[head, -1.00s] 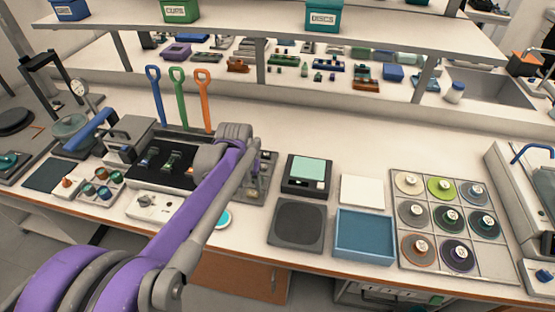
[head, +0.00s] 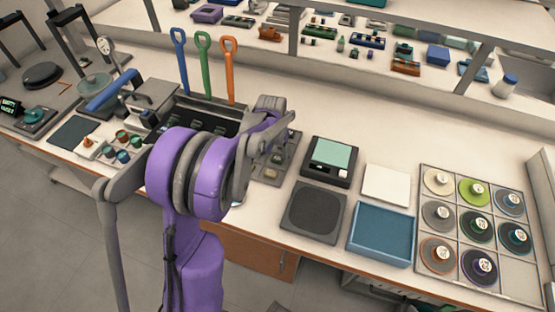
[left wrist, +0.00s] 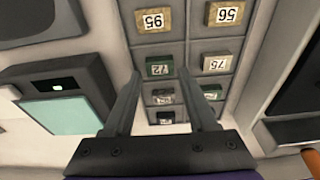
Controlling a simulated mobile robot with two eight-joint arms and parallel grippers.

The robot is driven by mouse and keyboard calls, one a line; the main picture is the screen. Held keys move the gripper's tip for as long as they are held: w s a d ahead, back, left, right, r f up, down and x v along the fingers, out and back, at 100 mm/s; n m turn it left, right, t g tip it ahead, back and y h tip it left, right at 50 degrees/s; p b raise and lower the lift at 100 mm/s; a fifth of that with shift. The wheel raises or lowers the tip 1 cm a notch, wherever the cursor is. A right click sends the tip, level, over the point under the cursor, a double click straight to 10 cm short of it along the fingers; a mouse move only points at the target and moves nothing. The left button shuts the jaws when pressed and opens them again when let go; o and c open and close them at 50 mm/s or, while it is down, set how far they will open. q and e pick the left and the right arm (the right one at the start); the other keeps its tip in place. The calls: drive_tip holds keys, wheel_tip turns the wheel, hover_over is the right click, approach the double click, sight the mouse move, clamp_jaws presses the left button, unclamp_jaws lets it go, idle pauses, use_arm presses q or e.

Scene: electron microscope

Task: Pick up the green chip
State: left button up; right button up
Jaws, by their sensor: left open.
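A grey tray (left wrist: 205,18) with two columns of compartments fills the middle of the left wrist view. It holds chips with number labels that appear upside down. A green chip (left wrist: 158,66) sits in the left column, and a smaller dark green chip (left wrist: 212,92) shows in the right column. My left gripper (left wrist: 160,75) is open and empty, its fingers spread above the tray with the first green chip appearing between the tips. In the head view the same tray (head: 288,162) is partly hidden by my left arm. My right gripper is not in view.
A device with a pale green top (head: 333,153) stands right of the tray, with a dark square pad (head: 314,212) and an empty blue tray (head: 381,233) in front. Green (head: 205,68), blue and orange handled tools stand behind my arm. A disc rack (head: 435,180) lies right.

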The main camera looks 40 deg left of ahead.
sight(277, 158)
use_arm(q)
drive_tip(key=shift+w+f, duration=0.15)
drive_tip(key=shift+f, duration=0.6)
drive_tip(key=shift+w+f, duration=0.15)
drive_tip(key=shift+f, duration=0.6)
clamp_jaws()
wheel_tip(277, 158, up, 10)
